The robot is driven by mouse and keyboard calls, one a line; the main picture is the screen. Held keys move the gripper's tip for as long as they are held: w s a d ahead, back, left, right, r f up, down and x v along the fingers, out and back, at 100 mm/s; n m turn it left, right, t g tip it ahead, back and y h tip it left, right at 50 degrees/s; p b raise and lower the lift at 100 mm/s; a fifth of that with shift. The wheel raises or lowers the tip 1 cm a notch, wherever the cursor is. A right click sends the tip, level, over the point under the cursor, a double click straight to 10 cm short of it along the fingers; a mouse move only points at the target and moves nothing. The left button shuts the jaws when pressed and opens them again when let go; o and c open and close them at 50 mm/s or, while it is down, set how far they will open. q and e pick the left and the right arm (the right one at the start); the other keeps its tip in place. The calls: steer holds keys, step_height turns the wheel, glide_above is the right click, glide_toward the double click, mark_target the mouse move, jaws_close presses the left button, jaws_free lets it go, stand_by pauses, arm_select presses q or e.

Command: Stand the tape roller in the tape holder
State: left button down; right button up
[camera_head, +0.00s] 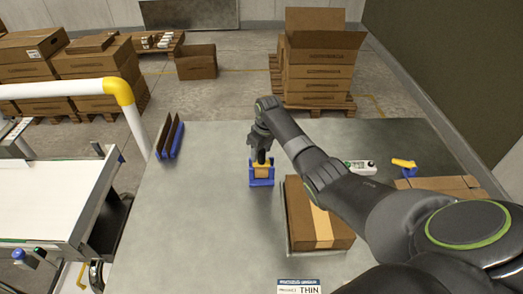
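The blue tape holder (262,182) stands on the grey table, left of the taped carton. The tape roller (262,172), with its brown tape roll and a bit of yellow, shows upright between the holder's blue sides. It looks to be in the holder, but I cannot tell whether it is fully seated. My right gripper (261,154) points down directly above the holder, with its fingers at the top of the roller. The fingers are too small and dark to show whether they are closed on it. My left gripper is not in view.
A taped carton (300,220) lies right of the holder, partly under my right arm. Brown dividers in blue stands (169,138) are at the back left. A yellow tool (404,163) and flat cardboard (440,186) lie right. The conveyor (50,195) is left. The table's left middle is clear.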

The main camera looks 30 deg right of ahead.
step_height(320, 180, up, 17)
steer(key=s, duration=0.2)
steer(key=shift+s+d+r+b, duration=0.15)
steer(key=shift+s+d+b, duration=0.1)
steer(key=shift+d+b, duration=0.2)
stand_by(0.6)
